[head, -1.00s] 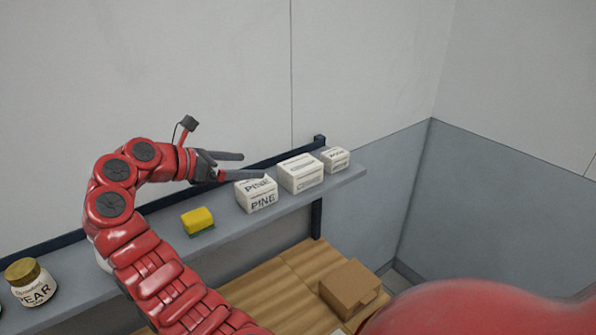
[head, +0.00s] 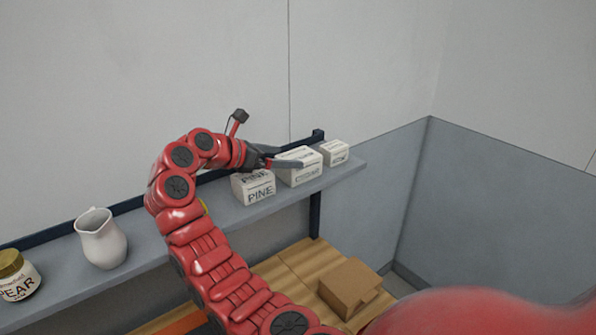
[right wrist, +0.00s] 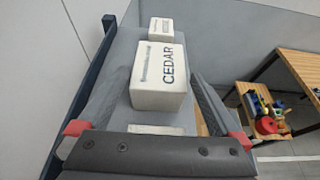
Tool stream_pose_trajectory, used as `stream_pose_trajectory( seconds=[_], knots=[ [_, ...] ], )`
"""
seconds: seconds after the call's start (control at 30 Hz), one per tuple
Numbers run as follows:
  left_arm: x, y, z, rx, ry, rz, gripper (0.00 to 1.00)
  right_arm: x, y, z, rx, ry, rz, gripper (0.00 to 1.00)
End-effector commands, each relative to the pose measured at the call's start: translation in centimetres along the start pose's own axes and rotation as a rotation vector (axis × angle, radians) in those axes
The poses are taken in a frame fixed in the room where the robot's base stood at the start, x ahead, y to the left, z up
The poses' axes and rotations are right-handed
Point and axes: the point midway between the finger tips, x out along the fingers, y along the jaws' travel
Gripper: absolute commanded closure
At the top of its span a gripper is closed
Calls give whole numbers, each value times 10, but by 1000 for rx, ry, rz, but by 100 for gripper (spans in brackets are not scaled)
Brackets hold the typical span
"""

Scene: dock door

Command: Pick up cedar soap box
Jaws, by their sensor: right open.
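The cedar soap box (head: 310,175) is a white box in the middle of three on the grey shelf. In the right wrist view the box (right wrist: 166,72) shows the word CEDAR and stands ahead, between the two spread fingers. My right gripper (head: 287,158) is open and empty, passing over the pine box (head: 258,188) with its fingers at the near end of the cedar box. Whether a finger touches the box I cannot tell. One finger is partly hidden in the head view. My left gripper is not in view.
A smaller white box (head: 336,152) stands beyond the cedar box. A white pitcher (head: 102,240) and a pear jar (head: 17,278) stand at the shelf's left. My arm mostly hides a yellow sponge. A cardboard box (head: 349,287) lies on the wooden surface below.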

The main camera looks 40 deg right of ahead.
Motion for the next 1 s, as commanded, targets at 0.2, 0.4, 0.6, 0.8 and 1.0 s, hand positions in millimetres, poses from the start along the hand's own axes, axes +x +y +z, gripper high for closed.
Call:
stream_pose_trajectory(
  seconds=[0.2, 0.4, 0.6, 0.8, 1.0],
  knots=[
    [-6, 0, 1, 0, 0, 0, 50, 21, 0, -1, -1, 2, -1, 0],
    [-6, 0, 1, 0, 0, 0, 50, 21, 0, 0, -1, 1, 0, 2],
    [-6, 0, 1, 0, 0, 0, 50, 21, 0, 0, -1, 1, 0, 38],
    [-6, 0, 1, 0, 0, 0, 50, 21, 0, -1, -1, 1, 0, 74],
    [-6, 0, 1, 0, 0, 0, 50, 21, 0, -1, -1, 1, 0, 100]
  ],
)
